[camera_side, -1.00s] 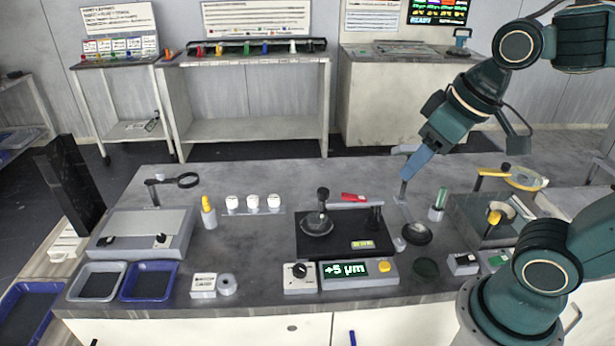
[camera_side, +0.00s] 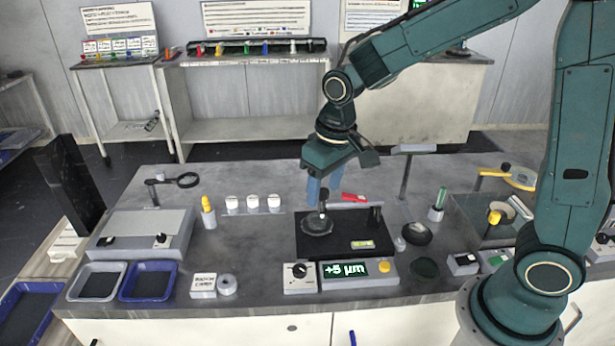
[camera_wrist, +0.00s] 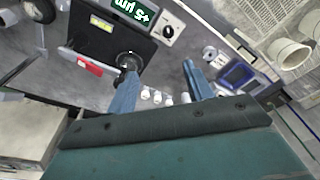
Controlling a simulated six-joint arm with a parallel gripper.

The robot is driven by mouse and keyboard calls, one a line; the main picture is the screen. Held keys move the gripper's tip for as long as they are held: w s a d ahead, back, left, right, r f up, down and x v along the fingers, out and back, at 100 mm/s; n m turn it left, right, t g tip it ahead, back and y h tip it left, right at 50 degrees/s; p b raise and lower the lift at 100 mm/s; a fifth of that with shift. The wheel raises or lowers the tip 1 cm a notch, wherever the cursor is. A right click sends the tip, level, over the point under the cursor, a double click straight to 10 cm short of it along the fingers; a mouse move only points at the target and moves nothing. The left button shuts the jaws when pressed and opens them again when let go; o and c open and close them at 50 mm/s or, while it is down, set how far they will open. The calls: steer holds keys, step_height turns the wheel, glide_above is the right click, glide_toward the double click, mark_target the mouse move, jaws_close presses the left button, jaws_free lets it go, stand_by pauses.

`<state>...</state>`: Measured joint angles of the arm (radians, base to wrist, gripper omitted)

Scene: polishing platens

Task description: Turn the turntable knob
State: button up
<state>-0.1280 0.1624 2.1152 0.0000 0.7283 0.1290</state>
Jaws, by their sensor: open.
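The turntable (camera_side: 317,226) is a small round disc on a black base plate (camera_side: 345,243). A dark knob (camera_side: 323,195) on a short post stands over the disc, partly hidden by my fingers in the side view. My gripper (camera_side: 319,201) points down there, with its blue fingers at about the knob's height in the picture. In the wrist view my gripper (camera_wrist: 160,68) is open and nothing shows held between the fingers. The dark knob (camera_wrist: 128,62) appears beside the left fingertip, not centred between the fingers; I cannot tell whether they touch.
A red-handled piece (camera_side: 354,198) lies behind the turntable. White jars (camera_side: 252,203) stand to the left, a dark dish (camera_side: 417,233) to the right.

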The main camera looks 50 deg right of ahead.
steer(key=g, duration=0.2)
glide_above(300, 268)
step_height(300, 268, down, 10)
steer(key=shift+f, duration=0.15)
steer(key=shift+f, duration=6.8)
steer(key=shift+c, duration=0.4)
steer(key=c, duration=0.9)
